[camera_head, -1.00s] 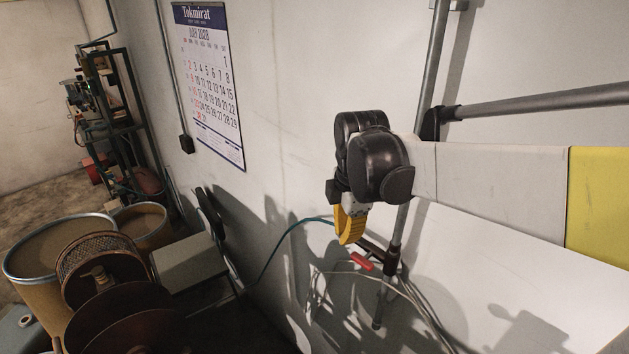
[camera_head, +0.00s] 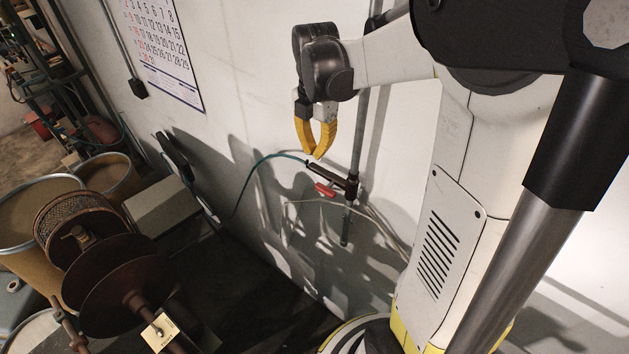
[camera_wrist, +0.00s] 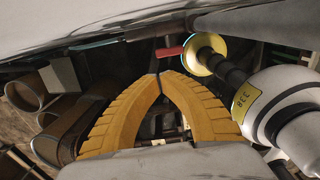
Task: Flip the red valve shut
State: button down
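The red valve handle (camera_head: 325,189) sits on a dark pipe fitting (camera_head: 345,181) low on the wall pipe, with a teal hose running to it. It also shows in the wrist view as a red bar (camera_wrist: 169,52) just beyond my fingertips. My gripper (camera_head: 318,154) has yellow fingers pointing down, above the valve in the head view. In the wrist view the two fingertips (camera_wrist: 158,75) meet with nothing between them. The gripper looks apart from the valve; the exact distance cannot be told.
A grey vertical pipe (camera_head: 357,140) runs down the wall behind the valve. Loose pale cables (camera_head: 377,220) hang beside it. Spools (camera_head: 110,270), barrels (camera_head: 105,176) and a grey box (camera_head: 161,205) stand at the left. The dark floor between is mostly clear.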

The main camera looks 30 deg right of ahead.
aim_at(329, 187)
notch_tip(329, 187, down, 12)
jog(key=shift+r, duration=0.2)
jog(key=shift+w+a+f+b, duration=0.1)
jog(key=shift+w+f+b, duration=0.35)
jog(key=shift+b, duration=0.8)
dwell(0.4)
notch_tip(329, 187, down, 3)
jog(key=b, duration=0.7)
jog(key=shift+f+b, duration=0.15)
jog(key=shift+b, duration=0.25)
